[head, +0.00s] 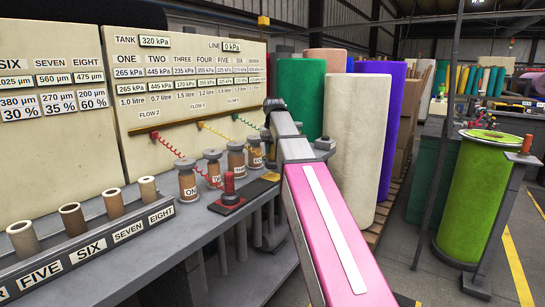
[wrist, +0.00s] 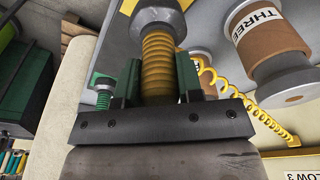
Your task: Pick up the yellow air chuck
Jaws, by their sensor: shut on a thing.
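The yellow air chuck (wrist: 158,62) has a ribbed yellow body and a dark grey disc at its far end in the wrist view. My gripper (wrist: 160,80) has one green finger on each side of that body and is shut on it. A strip of yellow plate (wrist: 127,6) shows beside the grey disc. I cannot tell whether the chuck touches it or is clear of it. In the head view, my arm's wrist hides the chuck and the fingers. A coiled yellow hose (wrist: 262,115) runs to the right of my gripper.
A spool marked THREE (wrist: 268,40) stands close on the right in the wrist view, and a green chuck (wrist: 103,98) on the left. In the head view, a red chuck (head: 229,184) stands on the bench left of my arm. Tall felt rolls (head: 352,145) stand to the right.

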